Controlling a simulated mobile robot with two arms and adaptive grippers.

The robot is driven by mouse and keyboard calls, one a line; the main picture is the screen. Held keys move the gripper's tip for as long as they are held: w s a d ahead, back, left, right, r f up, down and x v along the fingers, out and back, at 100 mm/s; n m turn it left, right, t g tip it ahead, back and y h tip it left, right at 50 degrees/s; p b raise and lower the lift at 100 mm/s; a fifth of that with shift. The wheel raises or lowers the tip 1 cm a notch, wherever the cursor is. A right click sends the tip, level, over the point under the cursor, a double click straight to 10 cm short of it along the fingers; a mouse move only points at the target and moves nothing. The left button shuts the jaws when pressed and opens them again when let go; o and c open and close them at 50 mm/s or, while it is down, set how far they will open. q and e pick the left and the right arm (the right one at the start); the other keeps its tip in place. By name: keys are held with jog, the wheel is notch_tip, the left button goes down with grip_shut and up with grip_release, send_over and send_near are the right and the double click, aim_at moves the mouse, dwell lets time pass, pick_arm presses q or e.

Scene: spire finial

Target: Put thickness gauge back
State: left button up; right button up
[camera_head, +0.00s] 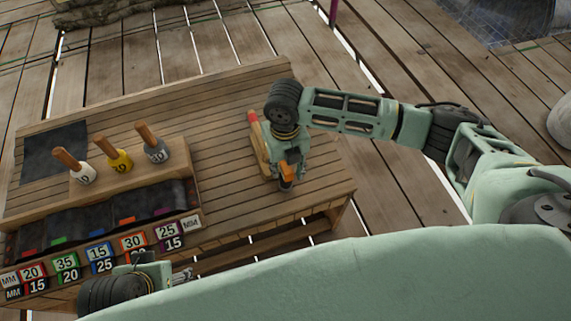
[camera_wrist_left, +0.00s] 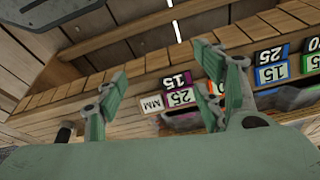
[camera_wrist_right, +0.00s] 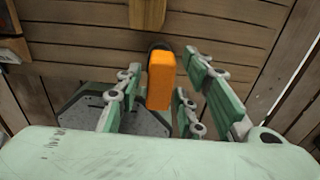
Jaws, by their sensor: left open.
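An orange block-like piece (camera_head: 288,170) with a dark end is at the right part of the wooden bench, by my right gripper (camera_head: 287,160). It looks like the thickness gauge, but I cannot read any mark on it. In the right wrist view the orange piece (camera_wrist_right: 160,82) lies between the fingers of my right gripper (camera_wrist_right: 162,75). Gaps seem to show on both sides, and contact is unclear. A rack (camera_head: 195,188) with coloured slots and number labels stands at the bench's front left. My left gripper (camera_wrist_left: 163,75) is open and empty near the labels (camera_wrist_left: 178,92).
Three wooden-handled tools with white (camera_head: 84,173), yellow (camera_head: 119,161) and grey (camera_head: 156,151) bodies stand on the rack's upper block. A red-tipped wooden bar (camera_head: 258,148) lies beside the right gripper. A dark mat (camera_head: 55,152) lies at the back left. The bench middle is clear.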

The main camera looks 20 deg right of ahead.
jog(key=shift+r, duration=0.15)
jog(key=shift+r, duration=0.3)
jog(key=r+p, duration=0.1)
jog(key=r, duration=0.4)
jog(key=r+p, duration=0.2)
jog(key=r, duration=0.3)
jog(key=shift+w, duration=0.2)
pick_arm(q)
notch_tip(320, 180, down, 12)
jog(key=shift+w+d+r+g, duration=0.2)
jog(key=shift+w+r+g, duration=0.05)
jog(key=shift+w+g, duration=0.05)
pick_arm(e)
jog(key=shift+r, duration=0.75)
